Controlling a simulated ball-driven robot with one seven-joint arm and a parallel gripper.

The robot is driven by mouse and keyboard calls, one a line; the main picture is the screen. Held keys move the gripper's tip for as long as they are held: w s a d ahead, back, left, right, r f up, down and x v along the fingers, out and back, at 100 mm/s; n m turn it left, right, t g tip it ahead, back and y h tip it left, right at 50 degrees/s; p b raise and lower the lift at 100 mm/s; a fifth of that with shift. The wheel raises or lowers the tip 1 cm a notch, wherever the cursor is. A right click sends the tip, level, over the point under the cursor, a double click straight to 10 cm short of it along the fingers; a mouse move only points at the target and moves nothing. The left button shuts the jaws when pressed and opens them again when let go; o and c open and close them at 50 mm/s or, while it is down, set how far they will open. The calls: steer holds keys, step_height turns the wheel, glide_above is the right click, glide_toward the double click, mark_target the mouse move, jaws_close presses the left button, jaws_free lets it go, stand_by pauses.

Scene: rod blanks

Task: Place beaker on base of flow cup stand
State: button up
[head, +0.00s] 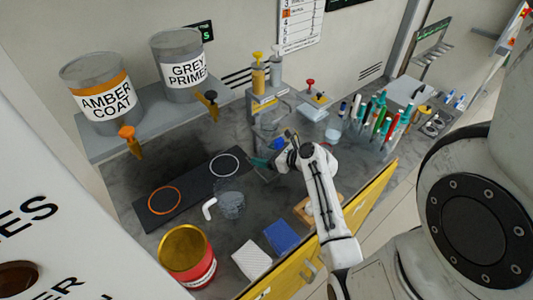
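My arm reaches in from the lower right, and my gripper (266,163) is low over the grey worktop, left of the arm's white wrist. It is small and partly hidden, so its opening and anything between its fingers cannot be made out. A clear beaker-like vessel (231,206) stands on the worktop, left of and nearer than my gripper. A stand-like structure (268,122) with clear parts is just behind my gripper; it looks like the flow cup stand. Its base is mostly hidden by the wrist and gripper.
A dark mat (190,192) with orange and white rings lies left. A red can (187,258), white pad (251,260) and blue pad (281,236) lie in front. Amber (100,92) and grey (181,68) paint drums stand on a shelf. Pens and tools (372,115) stand right.

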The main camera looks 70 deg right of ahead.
steer(key=shift+o, duration=0.8)
steer(key=shift+r, duration=0.2)
steer(key=v, duration=1.2)
stand_by(1.5)
